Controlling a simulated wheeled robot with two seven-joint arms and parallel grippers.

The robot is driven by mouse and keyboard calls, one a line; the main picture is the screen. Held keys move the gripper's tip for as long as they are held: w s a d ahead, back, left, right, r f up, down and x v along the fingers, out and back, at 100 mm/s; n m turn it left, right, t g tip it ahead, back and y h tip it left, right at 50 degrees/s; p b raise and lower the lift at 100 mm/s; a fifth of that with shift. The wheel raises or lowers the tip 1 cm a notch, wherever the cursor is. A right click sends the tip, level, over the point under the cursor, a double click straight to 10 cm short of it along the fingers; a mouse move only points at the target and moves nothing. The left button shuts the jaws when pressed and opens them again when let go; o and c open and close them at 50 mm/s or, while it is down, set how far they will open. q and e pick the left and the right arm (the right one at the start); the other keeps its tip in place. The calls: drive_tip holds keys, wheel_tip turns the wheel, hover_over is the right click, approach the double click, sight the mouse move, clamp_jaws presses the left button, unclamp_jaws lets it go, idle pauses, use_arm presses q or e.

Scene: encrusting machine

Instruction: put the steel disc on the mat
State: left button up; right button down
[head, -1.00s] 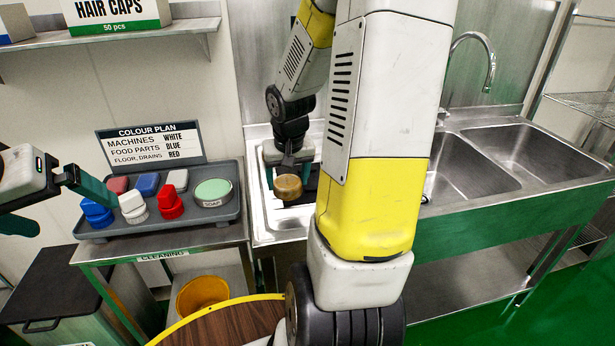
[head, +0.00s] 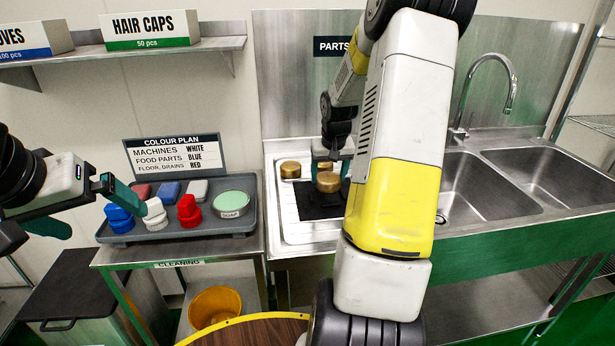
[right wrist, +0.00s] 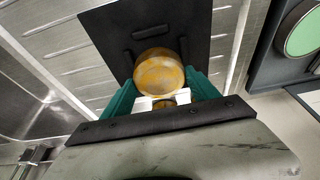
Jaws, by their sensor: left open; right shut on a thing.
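In the right wrist view the disc (right wrist: 158,72) has a mottled yellow-grey face and sits at the teal fingertips (right wrist: 162,98), in front of the dark mat (right wrist: 112,32). I cannot tell whether it touches the mat. No plainly steel-grey disc shows. A second brass-coloured round piece (head: 290,170) stands on the tray left of the mat. My left gripper (head: 105,217) is open and empty at the cleaning tray's left side.
My right arm hides part of the mat side.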

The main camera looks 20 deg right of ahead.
sight(329, 179)
drive_tip(key=shift+s+x, duration=0.2)
drive_tip(key=shift+x, duration=0.65)
drive_tip(key=shift+s+x, duration=0.15)
drive_tip(key=shift+x, duration=0.7)
drive_tip(key=shift+a+f, duration=0.1)
drive_tip(key=shift+f, duration=0.15)
drive_tip(key=shift+c, duration=1)
unclamp_jaws()
drive_tip(key=d+v, duration=0.1)
drive_tip(key=v, duration=1.1)
drive_tip(key=s+a+r+n+t, duration=0.2)
drive_tip(key=s+a+r, duration=0.65)
drive_tip(key=a, duration=0.35)
drive_tip(key=s+a+r+n+t+y, duration=0.1)
drive_tip(key=s+a+r+y, duration=0.1)
drive_tip(key=s+a, duration=0.7)
drive_tip(key=s+y, duration=0.1)
drive_tip(key=s, duration=0.3)
drive_tip(key=shift+s+a, duration=0.3)
drive_tip(key=shift+a, duration=0.05)
